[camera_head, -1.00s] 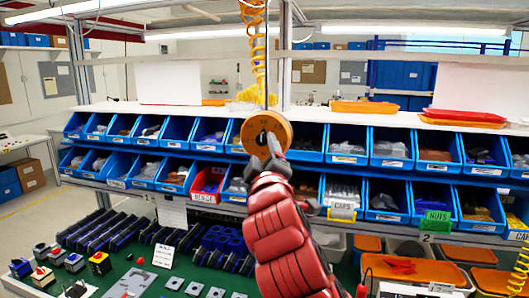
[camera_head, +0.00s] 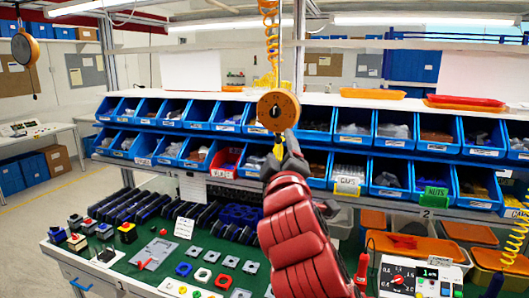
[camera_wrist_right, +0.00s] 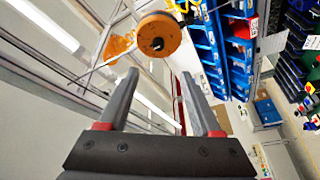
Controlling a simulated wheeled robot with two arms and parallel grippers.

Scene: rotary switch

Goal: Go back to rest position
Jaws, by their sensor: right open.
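My right gripper (camera_head: 284,146) is raised in front of the shelves, at the end of my red right arm. In the right wrist view its two fingers (camera_wrist_right: 160,78) are spread apart with nothing between them. An orange round tool balancer (camera_head: 278,108) hangs from above, just above the fingertips in the head view. It also shows beyond the fingertips in the right wrist view (camera_wrist_right: 158,36), and the gripper does not hold it. My left gripper is in neither view.
Rows of blue bins (camera_head: 349,176) stand behind my arm. A green-topped workbench (camera_head: 128,262) with switch parts runs below. A white control box (camera_head: 421,278) with a dial is at lower right. Another orange balancer (camera_head: 25,48) hangs at far left. The floor at left is clear.

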